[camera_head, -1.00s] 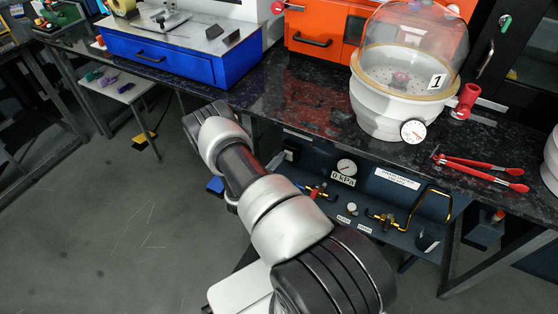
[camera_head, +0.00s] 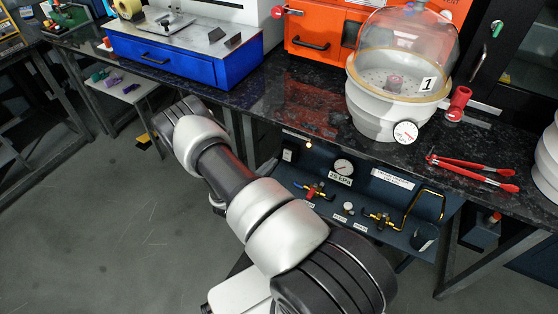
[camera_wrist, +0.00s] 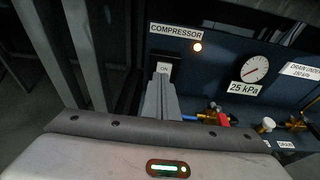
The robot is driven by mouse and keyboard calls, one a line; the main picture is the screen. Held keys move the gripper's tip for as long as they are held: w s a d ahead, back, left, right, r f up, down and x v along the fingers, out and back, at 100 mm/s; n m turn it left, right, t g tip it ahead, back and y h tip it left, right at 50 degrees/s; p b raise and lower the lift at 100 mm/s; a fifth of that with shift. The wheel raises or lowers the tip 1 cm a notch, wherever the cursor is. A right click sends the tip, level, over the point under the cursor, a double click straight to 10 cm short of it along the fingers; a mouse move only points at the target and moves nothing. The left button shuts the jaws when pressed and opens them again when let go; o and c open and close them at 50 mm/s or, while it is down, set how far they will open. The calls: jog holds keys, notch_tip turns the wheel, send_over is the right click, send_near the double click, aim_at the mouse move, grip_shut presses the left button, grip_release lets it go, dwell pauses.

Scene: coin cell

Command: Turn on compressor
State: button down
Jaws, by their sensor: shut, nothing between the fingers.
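The compressor switch (camera_wrist: 163,68) is a black block with a white face marked ON, below the COMPRESSOR label (camera_wrist: 176,32) in the wrist view. It also shows under the bench in the head view (camera_head: 287,155). The pressure gauge (camera_wrist: 255,69) has a sign reading 25 kPa (camera_wrist: 244,89).
Brass valves (camera_head: 380,218) and a yellow pipe (camera_head: 428,203) stick out from the panel right of the switch. Grey table legs (camera_wrist: 86,50) stand close on the left. Above is the black bench with a domed desiccator (camera_head: 372,115) and red-handled tongs (camera_head: 478,166).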

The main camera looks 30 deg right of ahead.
jog(key=r+v, duration=0.1)
jog(key=v, duration=0.5)
jog(key=shift+r+p, duration=0.3)
jog(key=shift+p, duration=0.1)
jog(key=shift+w+a, duration=0.1)
